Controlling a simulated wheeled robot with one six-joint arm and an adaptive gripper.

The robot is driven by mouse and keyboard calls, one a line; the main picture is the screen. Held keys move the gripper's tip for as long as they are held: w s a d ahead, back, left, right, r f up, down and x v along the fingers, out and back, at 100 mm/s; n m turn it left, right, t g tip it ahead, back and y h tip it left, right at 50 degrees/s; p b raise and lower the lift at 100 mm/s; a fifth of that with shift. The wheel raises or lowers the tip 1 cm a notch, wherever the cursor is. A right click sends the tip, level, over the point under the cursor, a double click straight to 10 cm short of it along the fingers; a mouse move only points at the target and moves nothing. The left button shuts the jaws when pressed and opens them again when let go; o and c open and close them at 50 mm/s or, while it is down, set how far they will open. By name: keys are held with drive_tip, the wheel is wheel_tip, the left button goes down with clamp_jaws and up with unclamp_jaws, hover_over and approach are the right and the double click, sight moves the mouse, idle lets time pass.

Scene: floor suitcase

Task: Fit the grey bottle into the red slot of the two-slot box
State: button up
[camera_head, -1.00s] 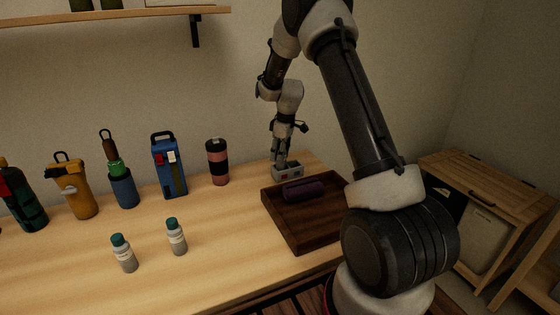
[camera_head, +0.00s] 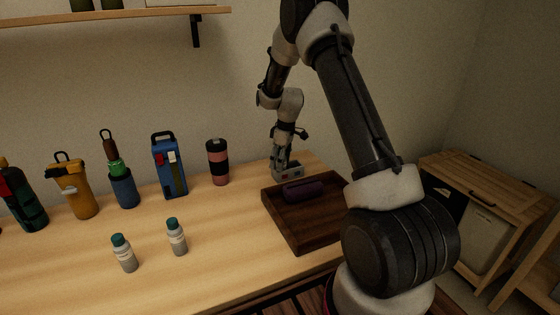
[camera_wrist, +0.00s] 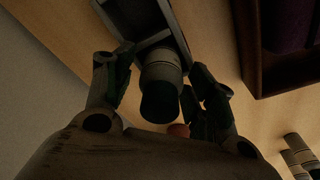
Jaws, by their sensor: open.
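The small grey two-slot box (camera_head: 290,172) stands at the back of the table beside the tray, with a red mark on its front; its frame also shows in the wrist view (camera_wrist: 152,41). A grey bottle with a dark cap (camera_wrist: 160,75) is at the box's near end in the wrist view, apparently in or over that slot. How deep it sits, and that slot's colour, I cannot tell. My gripper (camera_wrist: 160,88) is open, with one finger on each side of the bottle and gaps showing; it also shows in the head view (camera_head: 280,165).
A dark wooden tray (camera_head: 300,237) holding a purple cylinder (camera_head: 304,190) lies close to the box. A pink-and-black tumbler (camera_head: 217,163) stands left. Two teal-capped bottles (camera_head: 124,253) (camera_head: 177,237) stand in front. Several larger bottles line the back left. The front left table is clear.

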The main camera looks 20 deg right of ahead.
drive_tip(key=r, duration=0.7)
drive_tip(key=s+d+r, duration=0.1)
drive_tip(key=r, duration=0.3)
drive_tip(key=shift+s+d+r, duration=0.1)
drive_tip(key=shift+r, duration=0.15)
drive_tip(key=s+a+r+m+t, duration=0.1)
drive_tip(key=s+r+m, duration=0.1)
drive_tip(key=s+r, duration=0.65)
drive_tip(key=s+a+r+m+t, duration=0.1)
drive_tip(key=s+a+r+m, duration=0.1)
drive_tip(key=s+r, duration=0.65)
drive_tip(key=s+m+t+h, duration=0.1)
drive_tip(key=s+m, duration=0.4)
drive_tip(key=s, duration=1.7)
drive_tip(key=shift+s+a+f, duration=0.2)
drive_tip(key=shift+s+f, duration=0.05)
drive_tip(key=shift+f, duration=0.2)
